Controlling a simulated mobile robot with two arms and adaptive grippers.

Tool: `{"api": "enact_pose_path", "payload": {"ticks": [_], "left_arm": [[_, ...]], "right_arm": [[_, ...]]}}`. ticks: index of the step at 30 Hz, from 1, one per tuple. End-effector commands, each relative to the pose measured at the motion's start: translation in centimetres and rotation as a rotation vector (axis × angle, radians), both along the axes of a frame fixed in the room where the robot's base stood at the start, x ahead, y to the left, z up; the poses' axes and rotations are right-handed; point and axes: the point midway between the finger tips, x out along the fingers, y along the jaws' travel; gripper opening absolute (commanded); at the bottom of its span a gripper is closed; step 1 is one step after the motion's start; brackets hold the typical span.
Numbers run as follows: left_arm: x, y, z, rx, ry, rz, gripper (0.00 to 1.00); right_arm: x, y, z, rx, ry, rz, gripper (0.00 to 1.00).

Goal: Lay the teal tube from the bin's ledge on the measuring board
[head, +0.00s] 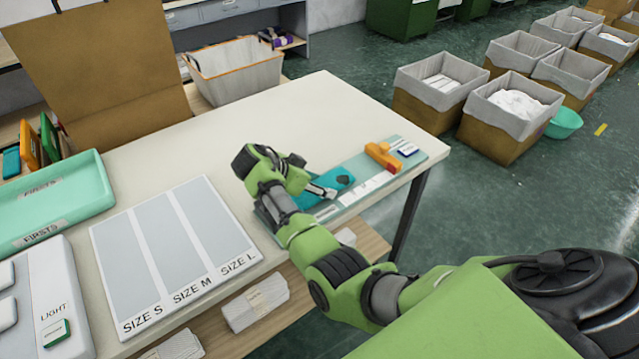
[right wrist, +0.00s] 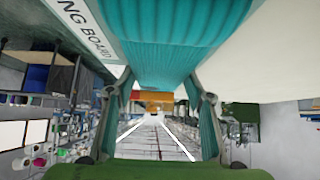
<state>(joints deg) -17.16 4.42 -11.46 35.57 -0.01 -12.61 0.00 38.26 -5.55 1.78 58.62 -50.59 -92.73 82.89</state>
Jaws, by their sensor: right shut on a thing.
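The teal tube (head: 338,178) is a ribbed knit piece at the left part of the measuring board (head: 405,167), a pale teal strip along the table's right edge. My right gripper (head: 322,191) is shut on the tube. In the right wrist view the ribbed tube (right wrist: 170,35) spans the top between the fingers, with part of the board's lettering (right wrist: 95,28) beside it. I cannot tell whether the tube rests on the board or hangs just above it. An orange piece (head: 383,156) sits on the board's far part. My left gripper is not in view.
A size board (head: 170,255) marked S, M and L lies on the cream table, left of my right arm. A green tray (head: 50,200) and a white LIGHT panel (head: 52,300) are further left. The table's back middle is clear. Lined boxes (head: 505,110) stand on the floor right.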

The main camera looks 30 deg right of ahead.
Motion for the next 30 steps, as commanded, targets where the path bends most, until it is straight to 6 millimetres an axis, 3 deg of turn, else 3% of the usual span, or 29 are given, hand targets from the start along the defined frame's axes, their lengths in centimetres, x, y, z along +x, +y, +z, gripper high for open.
{"api": "enact_pose_path", "payload": {"ticks": [2, 3, 4, 17, 20, 30], "left_arm": [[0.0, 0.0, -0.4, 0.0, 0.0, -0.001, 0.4], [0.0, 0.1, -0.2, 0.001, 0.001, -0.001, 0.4], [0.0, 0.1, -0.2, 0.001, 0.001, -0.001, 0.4], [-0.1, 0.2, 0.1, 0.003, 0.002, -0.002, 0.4], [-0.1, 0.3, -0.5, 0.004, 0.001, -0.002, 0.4], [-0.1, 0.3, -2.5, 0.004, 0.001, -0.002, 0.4]], "right_arm": [[0.0, 0.0, -0.4, 0.0, 0.0, 0.0, 0.36], [0.0, 0.0, -0.2, 0.0, 0.0, 0.0, 0.58], [0.0, 0.0, -0.2, 0.0, 0.0, 0.0, 0.65], [0.0, 0.2, 0.3, 0.001, -0.001, 0.001, 0.65], [0.0, 1.3, 1.0, 0.003, -0.003, 0.003, 0.65], [-0.4, 6.3, 6.0, 0.002, -0.003, 0.003, 0.65]]}}
